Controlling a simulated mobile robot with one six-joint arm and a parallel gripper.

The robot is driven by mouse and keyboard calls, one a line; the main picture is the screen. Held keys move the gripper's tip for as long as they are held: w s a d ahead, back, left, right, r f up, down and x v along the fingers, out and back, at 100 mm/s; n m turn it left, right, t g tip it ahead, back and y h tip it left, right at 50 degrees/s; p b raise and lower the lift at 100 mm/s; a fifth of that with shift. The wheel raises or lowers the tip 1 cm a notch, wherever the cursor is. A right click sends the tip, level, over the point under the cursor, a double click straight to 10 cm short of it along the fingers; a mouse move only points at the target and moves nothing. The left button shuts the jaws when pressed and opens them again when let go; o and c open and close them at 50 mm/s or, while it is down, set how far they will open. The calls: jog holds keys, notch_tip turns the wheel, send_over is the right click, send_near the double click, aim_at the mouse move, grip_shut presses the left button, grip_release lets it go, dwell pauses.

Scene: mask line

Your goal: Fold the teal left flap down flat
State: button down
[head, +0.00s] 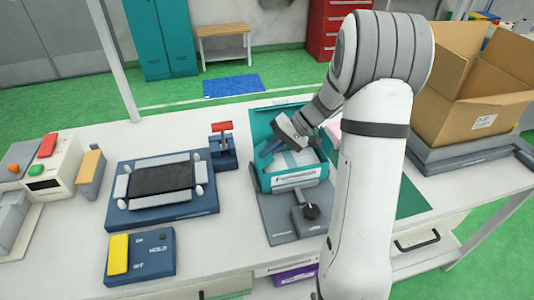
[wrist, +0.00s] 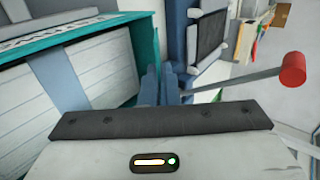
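The teal carton (head: 290,181) stands open on a grey fixture in the middle of the bench, with pale contents inside. Its teal left flap (head: 254,152) appears to stand up along the left side. In the wrist view a teal panel (wrist: 151,48) rises just beyond my fingers, beside the pale contents with a blue-grey band. My gripper (head: 267,150) is over the carton's left part, fingers slanting down to the left. In the wrist view my gripper (wrist: 162,82) has its blue fingers close together with nothing seen between them. I cannot tell whether they touch the flap.
A blue fixture with a dark screen-like plate (head: 162,179) lies to the left. A red-knobbed lever (head: 222,127) stands close to the carton's left, and its red knob shows in the wrist view (wrist: 292,69). A black-knobbed lever (head: 311,211) is in front. A cardboard box (head: 480,118) stands right.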

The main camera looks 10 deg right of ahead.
jog(key=shift+d+f+y+b, duration=0.25)
jog(key=shift+f+y+b, duration=0.3)
jog(key=shift+y+b, duration=0.15)
jog(key=shift+r+y, duration=0.15)
jog(key=shift+y, duration=0.15)
jog(key=c, duration=2.1)
grip_release()
jog(key=o, duration=0.5)
jog(key=shift+c, duration=0.2)
jog(key=shift+r, duration=0.1)
jog(key=shift+v, duration=3.9)
jog(key=shift+c, duration=0.5)
